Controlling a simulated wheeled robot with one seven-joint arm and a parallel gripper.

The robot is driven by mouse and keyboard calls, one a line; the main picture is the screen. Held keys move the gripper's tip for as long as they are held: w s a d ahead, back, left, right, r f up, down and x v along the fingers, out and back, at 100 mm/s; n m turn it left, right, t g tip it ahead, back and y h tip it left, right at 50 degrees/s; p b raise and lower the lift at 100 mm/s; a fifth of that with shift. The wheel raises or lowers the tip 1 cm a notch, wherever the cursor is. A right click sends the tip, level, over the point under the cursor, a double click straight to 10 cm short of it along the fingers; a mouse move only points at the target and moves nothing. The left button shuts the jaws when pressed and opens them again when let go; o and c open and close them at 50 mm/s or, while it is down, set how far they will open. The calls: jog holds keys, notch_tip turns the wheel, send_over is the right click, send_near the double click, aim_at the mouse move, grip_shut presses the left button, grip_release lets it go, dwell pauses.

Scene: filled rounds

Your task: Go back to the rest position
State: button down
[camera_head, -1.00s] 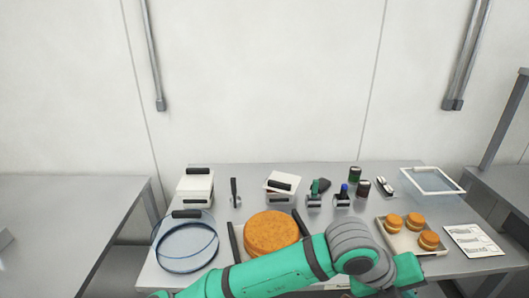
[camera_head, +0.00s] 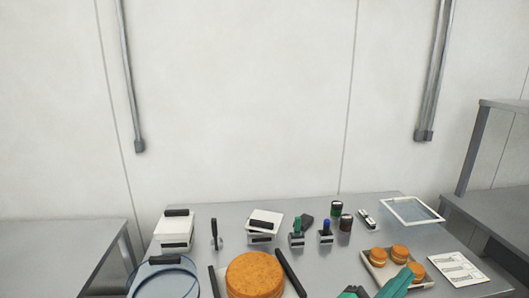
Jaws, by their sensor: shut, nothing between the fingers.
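Only small green and dark parts of my arm (camera_head: 395,284) show at the bottom edge, in front of the tray with the small round cakes. I cannot make out my gripper or its fingertips in the head view. The large round orange-brown cake (camera_head: 255,273) sits at the front middle of the metal table (camera_head: 215,260), with nothing of my arm over it.
A tray (camera_head: 372,276) holds small filled cakes (camera_head: 399,251). White boxes (camera_head: 174,232), green-handled (camera_head: 297,235) and blue-handled tools (camera_head: 326,233), jars (camera_head: 337,210), a white frame (camera_head: 412,211) and a printed card (camera_head: 458,269) stand around.

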jog(key=s+a+f+n+t+y, duration=0.2)
jog(key=a+f+n+t+y, duration=0.2)
jog(key=a+f+n+y, duration=0.45)
jog(key=s+a+f+n+t+y, duration=0.3)
jog(key=a+f+n+t+y, duration=0.15)
jog(key=a+f+n, duration=0.65)
jog(key=s+a+f+g+y, duration=0.1)
jog(key=s+a+f, duration=0.2)
jog(key=s, duration=0.5)
jog(key=s+a+f+g+y, duration=0.1)
jog(key=s+a+f+y, duration=0.1)
jog(key=s+a+f, duration=0.2)
jog(key=s+a+f+g+y, duration=0.1)
jog(key=s+a+f, duration=0.2)
jog(key=s, duration=0.9)
jog(key=a+n, duration=0.1)
jog(key=a, duration=0.2)
jog(key=shift+s+a+f+y, duration=0.25)
jog(key=shift+a+f+y, duration=0.05)
jog(key=shift+f+y, duration=0.1)
